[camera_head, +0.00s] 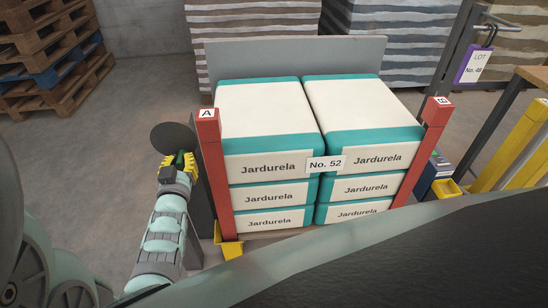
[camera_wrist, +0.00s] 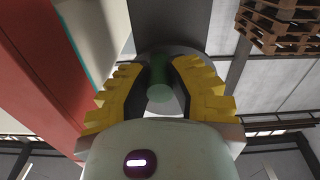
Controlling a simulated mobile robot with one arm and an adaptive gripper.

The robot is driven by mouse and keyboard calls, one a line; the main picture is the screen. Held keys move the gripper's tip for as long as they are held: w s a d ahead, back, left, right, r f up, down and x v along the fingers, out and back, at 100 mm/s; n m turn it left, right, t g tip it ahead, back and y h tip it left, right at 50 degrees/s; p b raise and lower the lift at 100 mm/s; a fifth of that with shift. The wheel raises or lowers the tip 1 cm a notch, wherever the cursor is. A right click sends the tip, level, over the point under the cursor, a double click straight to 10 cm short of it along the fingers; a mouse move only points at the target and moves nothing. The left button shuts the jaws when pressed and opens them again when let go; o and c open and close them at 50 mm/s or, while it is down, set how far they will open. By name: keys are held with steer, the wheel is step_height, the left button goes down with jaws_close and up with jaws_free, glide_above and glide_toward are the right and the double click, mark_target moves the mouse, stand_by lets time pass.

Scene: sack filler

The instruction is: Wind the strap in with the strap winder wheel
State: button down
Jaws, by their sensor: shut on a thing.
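The strap winder wheel is a dark grey disc (camera_head: 172,136) just left of the red post marked A. It also shows behind the fingers in the wrist view (camera_wrist: 174,52). Its green handle (camera_wrist: 160,92) lies between the yellow fingers of my gripper (camera_head: 180,162). My gripper is shut on this handle, with one finger on each side of it. In the head view the fingers hide most of the handle, and only a bit of green shows. I cannot make out the strap in either view.
Stacked white and teal Jardurela sacks (camera_head: 265,110) stand between red post A (camera_head: 213,170) and red post B (camera_head: 428,135), close to the right of my gripper. A grey panel (camera_head: 290,56) stands behind them. Wooden pallets (camera_head: 45,50) stand at the back left. Floor left of the wheel is clear.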

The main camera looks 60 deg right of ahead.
mark_target(169, 152)
steer(key=m, duration=0.2)
steer(key=w+a+m+b, duration=0.1)
steer(key=m+b, duration=0.1)
steer(key=m, duration=0.1)
steer(key=shift+w+a+f+m, duration=0.15)
steer(key=shift+w+a+m, duration=0.05)
steer(key=shift+w+m, duration=0.1)
steer(key=shift+w+a+r+m+b, duration=0.15)
steer(key=shift+m+b, duration=0.15)
steer(key=shift+m, duration=0.4)
steer(key=shift+w+a+r+m+b, duration=0.1)
steer(key=shift+w+m+b, duration=0.15)
steer(key=shift+m, duration=0.45)
steer(key=shift+w+a+r+m+b, duration=0.15)
steer(key=shift+m+b, duration=0.15)
steer(key=shift+m, duration=0.4)
steer(key=c, duration=1.1)
jaws_free()
steer(key=v, duration=1.2)
steer(key=shift+w, duration=0.1)
